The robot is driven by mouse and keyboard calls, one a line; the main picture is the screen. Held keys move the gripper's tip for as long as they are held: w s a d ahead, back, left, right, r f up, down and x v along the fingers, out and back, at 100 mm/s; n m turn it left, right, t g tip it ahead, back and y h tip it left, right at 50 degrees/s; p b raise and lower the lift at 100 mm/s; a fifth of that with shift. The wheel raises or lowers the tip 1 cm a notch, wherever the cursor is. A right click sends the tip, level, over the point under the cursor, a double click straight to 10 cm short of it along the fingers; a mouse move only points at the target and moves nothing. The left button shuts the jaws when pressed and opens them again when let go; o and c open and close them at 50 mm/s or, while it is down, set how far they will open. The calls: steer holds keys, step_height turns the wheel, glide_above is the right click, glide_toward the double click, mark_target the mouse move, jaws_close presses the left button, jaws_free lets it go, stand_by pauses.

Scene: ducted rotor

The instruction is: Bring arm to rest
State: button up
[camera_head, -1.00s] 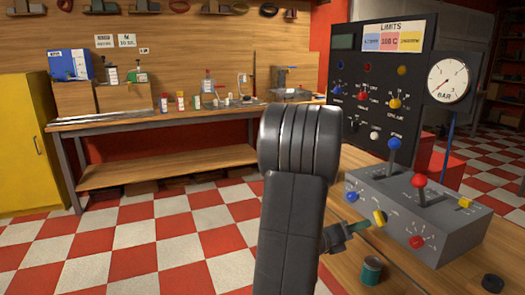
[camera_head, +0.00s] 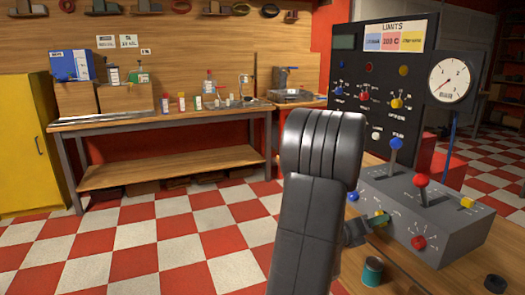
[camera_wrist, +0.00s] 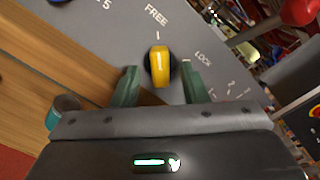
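My gripper (camera_head: 372,225) is at the front face of the grey control box (camera_head: 448,238) in the head view. In the wrist view its two green fingers (camera_wrist: 161,86) are apart and nothing is held between them. A yellow knob (camera_wrist: 159,62) lies just beyond, between the fingertips, with visible gaps to both. The knob stands in line with the mark under "FREE"; "LOCK" is printed to its right. In the head view the fingers partly hide this knob. My dark arm fills the middle of the head view.
A black panel (camera_head: 350,128) with a pressure gauge (camera_head: 450,81) stands behind the box. Levers with blue (camera_head: 396,143) and red (camera_head: 420,180) balls rise from the box. A teal can (camera_head: 372,271) and a black puck (camera_head: 494,284) stand nearby. The checkered floor at left is clear.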

steer(key=p+v, duration=0.1)
steer(key=v, duration=1.2)
steer(key=w+d+m+b, duration=0.5)
steer(key=d+m+b, duration=0.3)
steer(key=d+m, duration=0.3)
steer(key=shift+d+m, duration=0.4)
steer(key=shift+d, duration=0.3)
steer(key=shift+w, duration=0.1)
